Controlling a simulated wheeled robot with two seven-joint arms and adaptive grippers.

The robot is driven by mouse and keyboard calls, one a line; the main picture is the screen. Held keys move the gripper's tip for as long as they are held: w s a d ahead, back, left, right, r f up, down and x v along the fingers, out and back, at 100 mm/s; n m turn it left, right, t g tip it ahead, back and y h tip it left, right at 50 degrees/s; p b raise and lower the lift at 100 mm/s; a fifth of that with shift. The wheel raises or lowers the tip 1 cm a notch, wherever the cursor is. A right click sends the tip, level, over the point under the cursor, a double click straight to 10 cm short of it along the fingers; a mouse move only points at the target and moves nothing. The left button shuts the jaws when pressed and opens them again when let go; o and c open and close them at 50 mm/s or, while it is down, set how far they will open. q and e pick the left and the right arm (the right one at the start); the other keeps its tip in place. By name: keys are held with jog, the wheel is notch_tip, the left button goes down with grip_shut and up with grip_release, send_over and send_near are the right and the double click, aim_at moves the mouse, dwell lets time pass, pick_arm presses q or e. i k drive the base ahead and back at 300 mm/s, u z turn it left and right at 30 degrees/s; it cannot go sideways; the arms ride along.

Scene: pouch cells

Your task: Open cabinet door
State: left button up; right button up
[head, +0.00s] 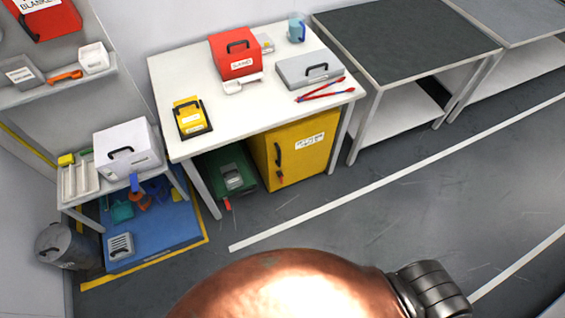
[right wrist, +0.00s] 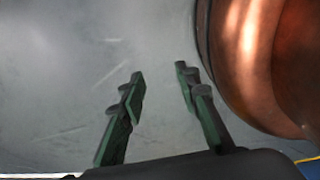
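A yellow cabinet (head: 309,152) stands under the white table in the head view. Its door faces the front, with a dark vertical handle (head: 278,159), a white label near the top and a red tag low down. The door looks shut. My right gripper (right wrist: 160,82) shows in the right wrist view, its two green-padded fingers apart with nothing between them. Grey floor lies behind it, and the cabinet is not in that view. Neither gripper's fingers show in the head view. My left gripper is not in view.
The white table (head: 190,75) carries a red box (head: 233,60), a grey case (head: 308,70) and a yellow device (head: 191,118). A green box (head: 230,170) sits left of the cabinet. Open floor (head: 330,222) lies in front. A copper-coloured rounded body fills the bottom middle.

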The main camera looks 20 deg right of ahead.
aim_at(301, 151)
jog(key=k, duration=0.35)
jog(key=z, duration=0.8)
jog(key=i, duration=0.7)
jog(key=u, duration=0.3)
